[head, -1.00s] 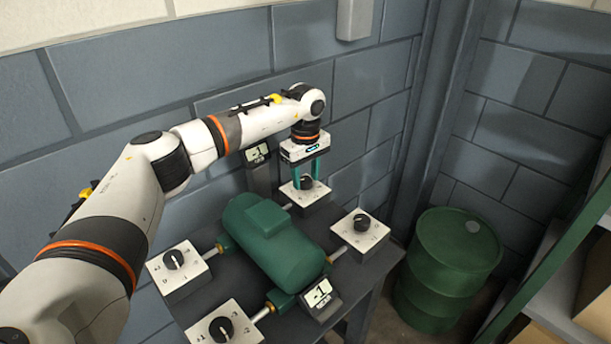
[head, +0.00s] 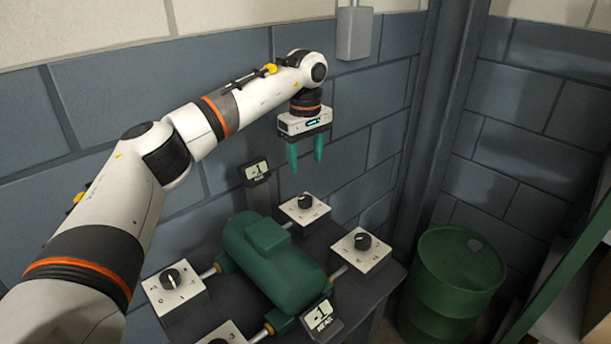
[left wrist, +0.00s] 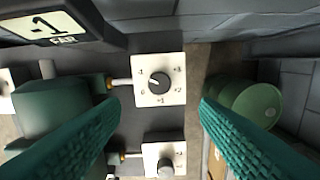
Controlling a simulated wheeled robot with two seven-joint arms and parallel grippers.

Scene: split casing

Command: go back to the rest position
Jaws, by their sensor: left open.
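My left gripper (head: 305,166) is open and empty, held in the air above the far dial box (head: 305,208). In the left wrist view its two teal fingers are spread, with the white face of that dial box (left wrist: 158,80) between and beyond them, apart from it. My left arm reaches in from the left side of the head view. The green motor-like casing (head: 272,262) lies on the dark table below and to the left of the gripper. My right gripper does not show.
Other dial boxes stand at the near right (head: 361,250), the left (head: 174,287) and the front edge. Two small displays, back (head: 257,172) and front (head: 321,317), read -1. A green drum (head: 452,280) stands right of the table. A grey wall box (head: 355,33) hangs behind the gripper.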

